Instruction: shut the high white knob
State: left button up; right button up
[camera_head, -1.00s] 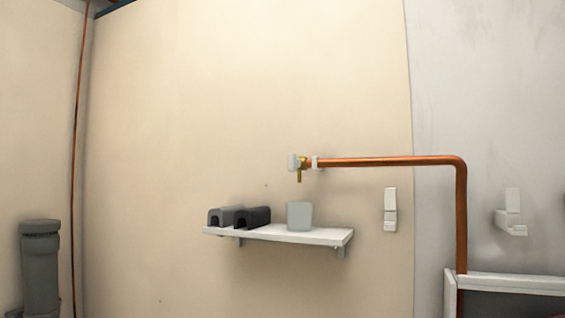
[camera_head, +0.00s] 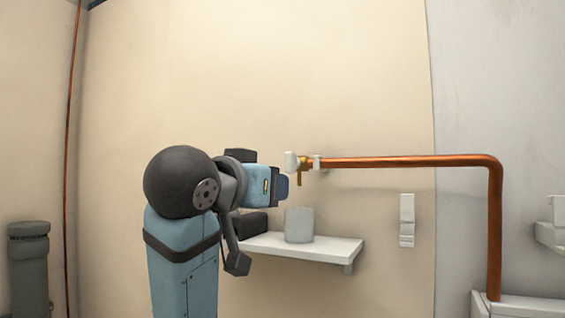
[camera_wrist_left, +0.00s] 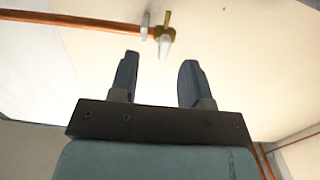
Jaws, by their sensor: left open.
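The white knob (camera_head: 291,161) sits at the left end of a copper pipe, on a brass valve (camera_head: 303,164) with a short spout pointing down. In the left wrist view the knob (camera_wrist_left: 165,46) is ahead of the fingertips, roughly between their lines and apart from them. My left gripper (camera_head: 284,186) is just below and left of the knob in the head view. Its two fingers stand apart and empty in the wrist view (camera_wrist_left: 158,72). My right gripper is in neither view.
The copper pipe (camera_head: 400,160) runs right along the wall, then bends down. A white shelf (camera_head: 330,248) below the valve holds a pale grey cup (camera_head: 299,225) and a dark block partly hidden by my arm. White wall fittings (camera_head: 407,220) are at the right.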

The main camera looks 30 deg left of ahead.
aim_at(287, 160)
pick_arm(q)
notch_tip(287, 160, up, 5)
jog(key=s+a, duration=0.1)
jog(key=s, duration=0.1)
jog(key=shift+n+t+y, duration=0.3)
jog(key=shift+t, duration=0.1)
jog(key=w+p, duration=0.1)
jog(key=w, duration=0.2)
jog(key=w+p, duration=0.1)
jog(key=w, duration=0.3)
jog(key=w+p, duration=0.1)
jog(key=w, duration=0.3)
jog(key=shift+w+a+f+p, duration=0.2)
jog(key=shift+w+a+p, duration=0.05)
jog(key=shift+a+p, duration=0.15)
jog(key=shift+w, duration=0.7)
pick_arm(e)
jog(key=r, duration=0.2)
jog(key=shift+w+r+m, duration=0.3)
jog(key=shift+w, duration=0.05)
pick_arm(q)
jog(key=shift+c, duration=0.4)
jog(key=c, duration=0.7)
jog(key=shift+o, duration=0.2)
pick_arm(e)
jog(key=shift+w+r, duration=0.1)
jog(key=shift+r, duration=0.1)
